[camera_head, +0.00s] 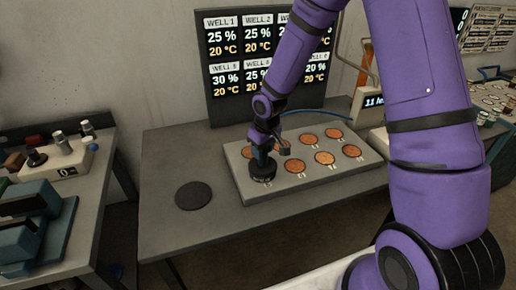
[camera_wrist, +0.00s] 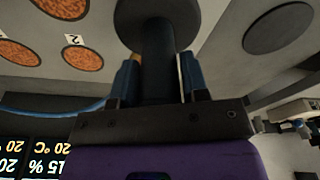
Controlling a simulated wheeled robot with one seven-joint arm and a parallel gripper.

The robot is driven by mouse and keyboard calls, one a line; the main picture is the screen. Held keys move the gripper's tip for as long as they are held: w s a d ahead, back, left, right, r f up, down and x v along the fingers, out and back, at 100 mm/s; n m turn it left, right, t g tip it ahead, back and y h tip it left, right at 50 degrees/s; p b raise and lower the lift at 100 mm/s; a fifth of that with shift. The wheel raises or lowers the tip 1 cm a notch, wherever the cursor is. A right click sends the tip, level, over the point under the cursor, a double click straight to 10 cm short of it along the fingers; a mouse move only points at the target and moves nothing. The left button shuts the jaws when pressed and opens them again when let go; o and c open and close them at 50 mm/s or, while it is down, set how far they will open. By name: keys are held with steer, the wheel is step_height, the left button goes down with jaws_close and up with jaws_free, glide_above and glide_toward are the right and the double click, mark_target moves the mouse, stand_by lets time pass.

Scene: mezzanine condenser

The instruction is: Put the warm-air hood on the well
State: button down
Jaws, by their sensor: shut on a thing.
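The warm-air hood (camera_head: 263,171) is a dark round piece with an upright stem. My gripper (camera_head: 262,151) is shut on its stem, above the front left corner of the well block (camera_head: 310,182). In the wrist view my gripper (camera_wrist: 156,80) has one blue finger on each side of the dark stem, and the hood's round part (camera_wrist: 157,22) is beyond them. The hood hides the well beneath it; I cannot tell whether it touches the block. Several orange-brown wells (camera_head: 325,157) show uncovered to the right. A well marked 2 (camera_wrist: 82,58) shows in the wrist view.
A dark round pad (camera_head: 193,196) lies bare on the table (camera_head: 225,222), left of the block. A display board (camera_head: 238,65) behind lists wells with percentages and 20 °C. A side table (camera_head: 60,195) at left holds equipment. The table's front left area is clear.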

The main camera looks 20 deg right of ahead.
steer(key=c, duration=0.6)
jaws_free()
steer(key=shift+f, duration=0.1)
steer(key=r, duration=0.4)
steer(key=s+r, duration=0.1)
steer(key=r, duration=0.3)
steer(key=s+r, duration=0.1)
steer(key=r, duration=0.3)
steer(key=shift+d+r, duration=0.35)
steer(key=shift+d, duration=0.05)
steer(key=s+d+r+m+t+h, duration=0.2)
steer(key=s+d+r, duration=0.2)
steer(key=s+r, duration=1)
steer(key=shift+s+d+r+m+t+y, duration=0.35)
steer(key=shift+s+r, duration=0.7)
steer(key=shift+s, duration=1.2)
steer(key=shift+s+d+r+m+t+y, duration=0.15)
steer(key=shift+s+d+r+m, duration=0.3)
steer(key=shift+s+r, duration=1.25)
steer(key=shift+s+d+r+m+t+y, duration=0.1)
steer(key=shift+s+d+r+m+t, duration=0.3)
steer(key=shift+s, duration=2.45)
